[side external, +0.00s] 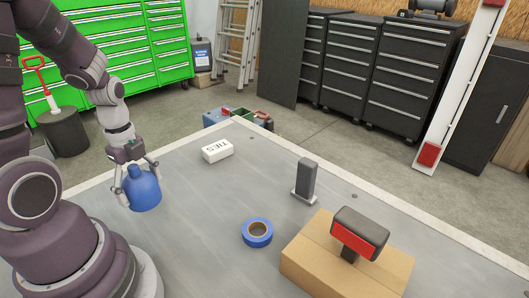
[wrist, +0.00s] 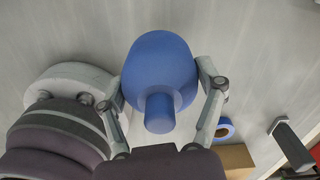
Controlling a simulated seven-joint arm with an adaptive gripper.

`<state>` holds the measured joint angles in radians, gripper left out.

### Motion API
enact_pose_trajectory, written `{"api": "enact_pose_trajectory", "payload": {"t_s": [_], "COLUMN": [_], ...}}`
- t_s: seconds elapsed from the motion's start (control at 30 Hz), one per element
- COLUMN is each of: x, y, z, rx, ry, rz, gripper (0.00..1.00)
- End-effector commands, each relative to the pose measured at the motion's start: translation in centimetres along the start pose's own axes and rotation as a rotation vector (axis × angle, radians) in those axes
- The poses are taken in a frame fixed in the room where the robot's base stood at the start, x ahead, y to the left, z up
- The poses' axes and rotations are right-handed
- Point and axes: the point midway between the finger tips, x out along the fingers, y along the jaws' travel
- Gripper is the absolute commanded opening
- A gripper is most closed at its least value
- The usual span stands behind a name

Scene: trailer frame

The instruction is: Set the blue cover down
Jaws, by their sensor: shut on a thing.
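The blue cover (side external: 145,193) is a rounded dome with a narrower knob on top. My gripper (side external: 138,183) is shut on it, with one finger on each side, at the left part of the grey table (side external: 195,240). The cover hangs upright below my wrist; I cannot tell if its bottom edge touches the table. In the wrist view the cover (wrist: 158,65) fills the space between the fingers of my gripper (wrist: 160,88), with its knob pointing toward the camera. Its underside is hidden.
A white box (side external: 217,151) lies behind and right of the cover. A blue tape roll (side external: 257,233), an upright dark grey block on a base (side external: 306,180) and a cardboard box (side external: 330,270) with a red-faced lamp (side external: 358,234) stand to the right. The table between cover and tape is clear.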

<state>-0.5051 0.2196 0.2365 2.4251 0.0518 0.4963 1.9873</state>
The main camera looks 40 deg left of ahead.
Motion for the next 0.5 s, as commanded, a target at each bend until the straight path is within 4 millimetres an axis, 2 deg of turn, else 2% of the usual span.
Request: {"api": "enact_pose_trajectory", "payload": {"t_s": [0.1, 0.17, 0.27, 0.5], "x": [0.4, 0.5, 0.8, 1.6], "y": [2.0, 2.1, 0.5, -5.7], "z": [0.0, 0.1, 1.2, 4.5], "rx": [-0.018, -0.020, -0.020, -0.021], "ry": [0.006, 0.006, 0.005, 0.005], "rz": [0.000, 0.000, 0.002, 0.002], "gripper": [0.39, 0.39, 0.39, 0.39]}}
